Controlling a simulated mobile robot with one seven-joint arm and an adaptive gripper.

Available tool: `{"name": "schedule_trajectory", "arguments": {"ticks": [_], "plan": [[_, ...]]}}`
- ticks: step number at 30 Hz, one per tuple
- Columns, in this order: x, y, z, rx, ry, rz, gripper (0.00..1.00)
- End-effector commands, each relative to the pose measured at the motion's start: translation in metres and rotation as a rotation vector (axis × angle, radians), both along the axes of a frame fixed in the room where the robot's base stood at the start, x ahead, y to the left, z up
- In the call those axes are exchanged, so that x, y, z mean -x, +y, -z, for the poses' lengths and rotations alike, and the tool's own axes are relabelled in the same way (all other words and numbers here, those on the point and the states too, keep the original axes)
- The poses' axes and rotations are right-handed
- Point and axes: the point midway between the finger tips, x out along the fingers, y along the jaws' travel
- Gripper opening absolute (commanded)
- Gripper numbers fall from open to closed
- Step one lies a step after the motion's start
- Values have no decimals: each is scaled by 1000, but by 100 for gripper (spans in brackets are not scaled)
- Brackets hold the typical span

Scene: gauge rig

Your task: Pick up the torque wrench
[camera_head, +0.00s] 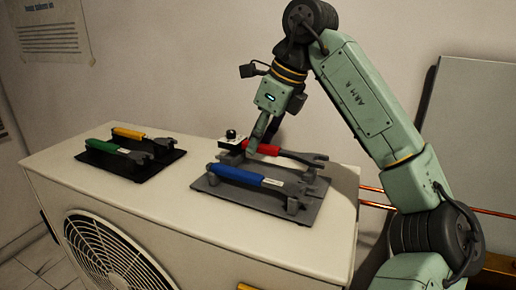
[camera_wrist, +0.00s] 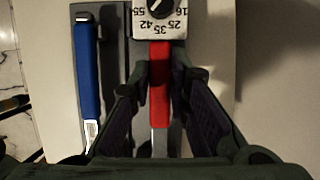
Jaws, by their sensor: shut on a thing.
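The red-handled wrench (camera_head: 268,150) has a grey open-ended head and a white dial block with a black knob at its handle end. It lies at the back of the right grey rack (camera_head: 238,199). In the wrist view its red handle (camera_wrist: 159,92) runs between my fingers, below the numbered dial (camera_wrist: 158,20). My gripper (camera_head: 256,143) points down and is shut on this handle; the fingertips (camera_wrist: 160,78) sit on either side of it. Whether the wrench still touches its supports is unclear. A blue-handled wrench (camera_head: 235,174) lies in front on the same rack, also in the wrist view (camera_wrist: 88,70).
A black mat (camera_head: 118,169) at the left holds a yellow-handled wrench (camera_head: 128,134) and a green-handled wrench (camera_head: 106,149). Everything stands on a cream cabinet (camera_head: 180,218) with a fan grille. A wall is behind; copper pipes (camera_head: 375,204) run at the right.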

Motion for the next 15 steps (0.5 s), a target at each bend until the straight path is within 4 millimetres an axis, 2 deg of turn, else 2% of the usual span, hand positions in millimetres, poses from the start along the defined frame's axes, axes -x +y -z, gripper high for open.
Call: {"name": "schedule_trajectory", "arguments": {"ticks": [4,15], "plan": [[0,1,-22,1,-4,2,0],[78,40,-25,4,-6,-2,0]]}}
